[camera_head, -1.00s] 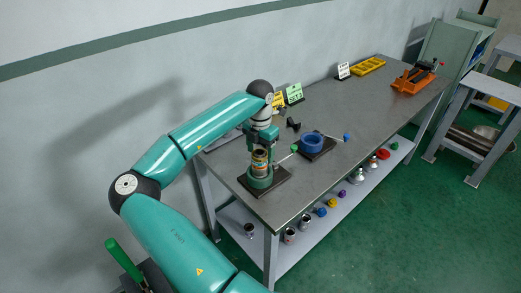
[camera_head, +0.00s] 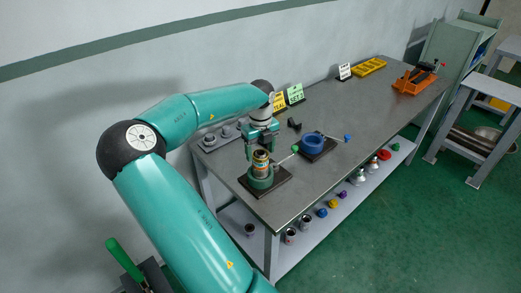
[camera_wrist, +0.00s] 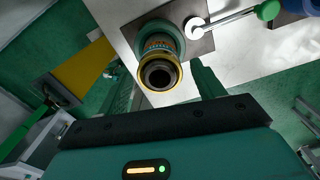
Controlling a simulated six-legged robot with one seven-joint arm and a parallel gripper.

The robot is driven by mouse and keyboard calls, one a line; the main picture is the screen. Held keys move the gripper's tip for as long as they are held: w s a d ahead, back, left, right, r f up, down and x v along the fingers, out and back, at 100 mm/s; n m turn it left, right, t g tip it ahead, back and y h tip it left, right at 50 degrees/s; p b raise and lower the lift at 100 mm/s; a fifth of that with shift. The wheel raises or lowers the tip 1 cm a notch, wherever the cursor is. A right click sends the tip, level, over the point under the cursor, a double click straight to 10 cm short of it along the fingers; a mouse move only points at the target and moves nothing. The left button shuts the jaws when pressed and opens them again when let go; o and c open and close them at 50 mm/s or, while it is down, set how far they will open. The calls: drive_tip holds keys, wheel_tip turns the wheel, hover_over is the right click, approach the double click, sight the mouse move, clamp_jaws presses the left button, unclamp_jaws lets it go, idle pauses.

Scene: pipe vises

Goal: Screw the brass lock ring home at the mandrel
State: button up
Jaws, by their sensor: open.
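The mandrel stands upright in the green pipe vise (camera_head: 262,182) on a dark square plate near the bench's front left corner. A brass-coloured ring, the lock ring (camera_head: 261,155), sits around its top; the wrist view shows it as a gold band (camera_wrist: 176,82) around a dark hollow end (camera_wrist: 159,75). I cannot tell how far down its thread it sits. My gripper (camera_head: 262,147) is open just above the mandrel, pointing down. In the wrist view its fingers lie on either side of the mandrel's end, apart from the ring.
A second vise, blue (camera_head: 313,143), stands to the right with a lever. Its neighbour's green-knobbed lever (camera_head: 295,149) sticks out towards it. Signs (camera_head: 295,93), grey parts (camera_head: 226,131) and a black piece (camera_head: 294,124) are behind.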

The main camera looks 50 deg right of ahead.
drive_tip(key=n, duration=1.1)
drive_tip(key=shift+n, duration=0.3)
drive_tip(key=n, duration=0.3)
drive_tip(key=shift+a, duration=0.1)
drive_tip(key=shift+s, duration=0.1)
